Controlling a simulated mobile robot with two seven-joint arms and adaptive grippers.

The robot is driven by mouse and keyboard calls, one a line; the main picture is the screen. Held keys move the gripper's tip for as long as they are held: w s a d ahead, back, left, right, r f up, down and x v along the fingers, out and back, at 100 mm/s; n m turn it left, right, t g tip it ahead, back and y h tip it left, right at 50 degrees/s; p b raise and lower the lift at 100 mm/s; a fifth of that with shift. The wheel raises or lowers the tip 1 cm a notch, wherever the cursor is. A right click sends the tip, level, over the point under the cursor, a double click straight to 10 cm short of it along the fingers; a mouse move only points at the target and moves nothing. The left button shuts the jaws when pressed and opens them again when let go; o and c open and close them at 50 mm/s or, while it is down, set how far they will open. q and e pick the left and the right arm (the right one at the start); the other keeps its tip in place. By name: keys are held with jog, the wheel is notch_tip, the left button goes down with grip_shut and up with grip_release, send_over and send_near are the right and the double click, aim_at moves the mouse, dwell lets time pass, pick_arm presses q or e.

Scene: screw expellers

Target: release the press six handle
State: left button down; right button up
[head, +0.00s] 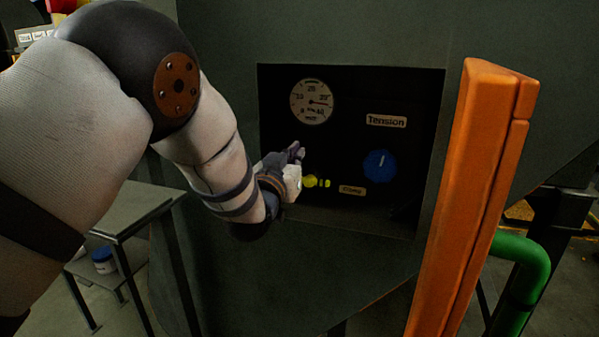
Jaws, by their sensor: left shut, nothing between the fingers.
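A dark recessed panel (345,125) is set in the front of a grey-green machine. On it are a round white dial gauge (312,102), a blue knob (380,165) with a white mark, and a small yellow part (312,181) low on the left. I cannot tell which of these is the press six handle. My left gripper (297,163) is in front of the panel's lower left, just left of the yellow part and below the gauge. It is shut and empty. It may hide part of the yellow piece; contact cannot be told. My right gripper is not in view.
An orange upright post (472,190) stands close on the right of the panel. A green pipe (530,265) bends behind it. A small metal table (137,208) stands at the lower left, with a white and blue tub (104,260) lower down.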

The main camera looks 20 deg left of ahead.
aim_at(311, 179)
pick_arm(q)
jog(key=shift+w+f, duration=0.35)
jog(key=shift+f, duration=0.55)
jog(key=shift+w+f, duration=0.35)
jog(key=shift+f, duration=0.55)
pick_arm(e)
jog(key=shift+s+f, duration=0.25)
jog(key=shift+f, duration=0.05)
pick_arm(q)
jog(key=shift+w+f, duration=0.1)
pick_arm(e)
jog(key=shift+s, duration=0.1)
pick_arm(q)
jog(key=shift+f, duration=0.1)
jog(key=shift+a+n, duration=0.1)
jog(key=shift+n, duration=0.3)
jog(key=shift+b, duration=0.35)
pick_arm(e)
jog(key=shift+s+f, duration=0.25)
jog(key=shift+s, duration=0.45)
